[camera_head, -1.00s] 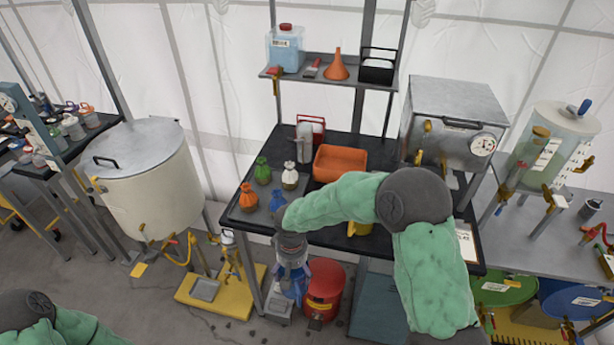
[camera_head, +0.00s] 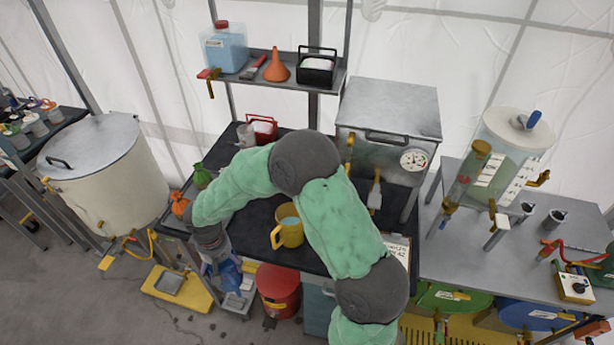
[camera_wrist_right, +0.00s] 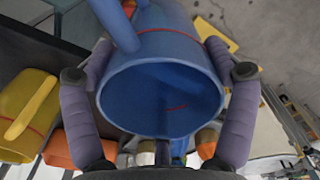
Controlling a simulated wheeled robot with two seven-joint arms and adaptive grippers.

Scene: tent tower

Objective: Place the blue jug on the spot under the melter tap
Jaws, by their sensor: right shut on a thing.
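The blue jug (camera_head: 230,274) is held in my right gripper (camera_head: 216,262), past the front edge of the dark table. In the right wrist view the jug (camera_wrist_right: 165,85) has its open mouth toward the camera, with a finger of the right gripper (camera_wrist_right: 160,100) pressed on each side. My arm partly hides the jug in the head view. A cream drum (camera_head: 105,185) with a low tap, a metal box (camera_head: 385,125) with a gauge, and a clear tank (camera_head: 510,150) are in view; I cannot tell which is the melter. My left gripper is not in view.
A yellow jug (camera_head: 290,232) stands on the dark table (camera_head: 255,222), near my right arm. A yellow platform (camera_head: 190,298) and a red bin (camera_head: 278,290) are on the floor below. Small cups stand on the grey side table (camera_head: 440,262) at right.

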